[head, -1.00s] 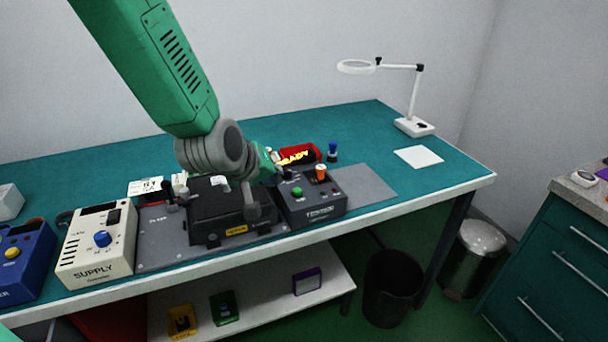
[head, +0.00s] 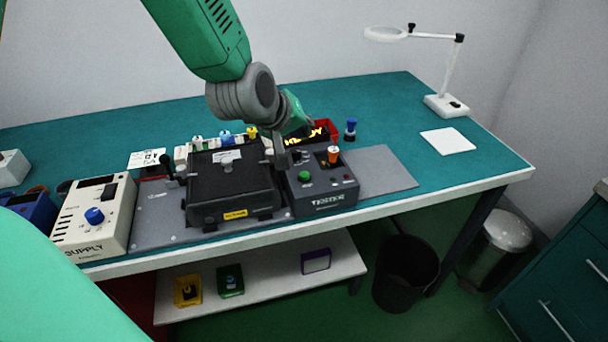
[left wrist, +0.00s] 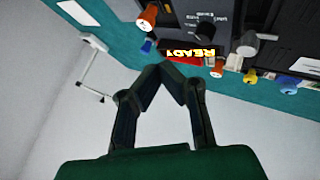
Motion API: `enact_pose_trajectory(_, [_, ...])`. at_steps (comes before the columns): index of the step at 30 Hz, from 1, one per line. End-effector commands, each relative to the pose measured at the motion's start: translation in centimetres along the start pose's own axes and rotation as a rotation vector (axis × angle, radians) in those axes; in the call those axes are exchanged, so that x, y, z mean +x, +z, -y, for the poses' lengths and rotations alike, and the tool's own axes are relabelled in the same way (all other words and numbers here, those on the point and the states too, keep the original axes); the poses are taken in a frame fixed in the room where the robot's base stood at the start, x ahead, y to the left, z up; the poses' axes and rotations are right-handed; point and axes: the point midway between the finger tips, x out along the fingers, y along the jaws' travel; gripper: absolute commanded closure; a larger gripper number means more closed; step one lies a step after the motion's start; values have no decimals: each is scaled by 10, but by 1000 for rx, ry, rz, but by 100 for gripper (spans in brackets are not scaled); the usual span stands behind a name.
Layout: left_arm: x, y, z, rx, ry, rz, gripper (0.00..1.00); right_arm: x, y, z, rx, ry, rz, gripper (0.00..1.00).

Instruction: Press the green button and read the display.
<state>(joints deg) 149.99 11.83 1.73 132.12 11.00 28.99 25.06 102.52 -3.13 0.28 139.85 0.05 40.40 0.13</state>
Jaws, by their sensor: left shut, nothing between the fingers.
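The dark tester box (head: 322,201) stands on the bench with a round green button (head: 304,176) on its top. An orange knob (head: 333,154) is to the button's right. The display (head: 305,136) at the tester's back glows yellow and reads READY. It also shows, upside down, in the left wrist view (left wrist: 190,52). My left gripper (head: 296,121) is behind and above the button, close to the display, apart from the button. In the left wrist view its fingertips (left wrist: 172,68) meet with nothing between them. My right gripper is not in view.
A black lidded box (head: 232,195) sits left of the tester, with the white supply unit (head: 112,222) further left. A red bin (head: 327,128) and a blue-topped peg (head: 351,128) are behind the tester.

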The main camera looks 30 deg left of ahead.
Motion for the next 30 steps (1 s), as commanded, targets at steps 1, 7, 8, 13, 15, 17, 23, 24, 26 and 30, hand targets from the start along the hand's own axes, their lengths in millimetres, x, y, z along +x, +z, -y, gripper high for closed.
enact_pose_trajectory(1, [5, 4, 4, 1, 0, 0, 100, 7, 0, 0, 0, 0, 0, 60])
enact_pose_trajectory(7, [24, 19, 16, 1, -1, 0, 100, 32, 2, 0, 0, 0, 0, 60])
enact_pose_trajectory(8, [27, 21, 18, 1, -1, 0, 100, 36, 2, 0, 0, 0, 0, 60])
enact_pose_trajectory(13, [44, 32, 32, 0, -1, 1, 100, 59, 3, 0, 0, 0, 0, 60])
enact_pose_trajectory(15, [49, 36, 36, -1, -1, 2, 100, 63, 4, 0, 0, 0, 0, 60])
enact_pose_trajectory(17, [52, 39, 39, -1, -1, 1, 100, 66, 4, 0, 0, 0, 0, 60])
enact_pose_trajectory(23, [56, 41, 41, 0, 0, 0, 100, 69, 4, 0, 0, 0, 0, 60])
enact_pose_trajectory(24, [56, 41, 41, 0, 0, 0, 100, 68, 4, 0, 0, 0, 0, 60])
enact_pose_trajectory(26, [56, 41, 41, 0, 0, 0, 100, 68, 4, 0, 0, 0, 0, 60])
enact_pose_trajectory(30, [56, 41, 40, 1, 0, 0, 100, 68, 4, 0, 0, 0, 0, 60])
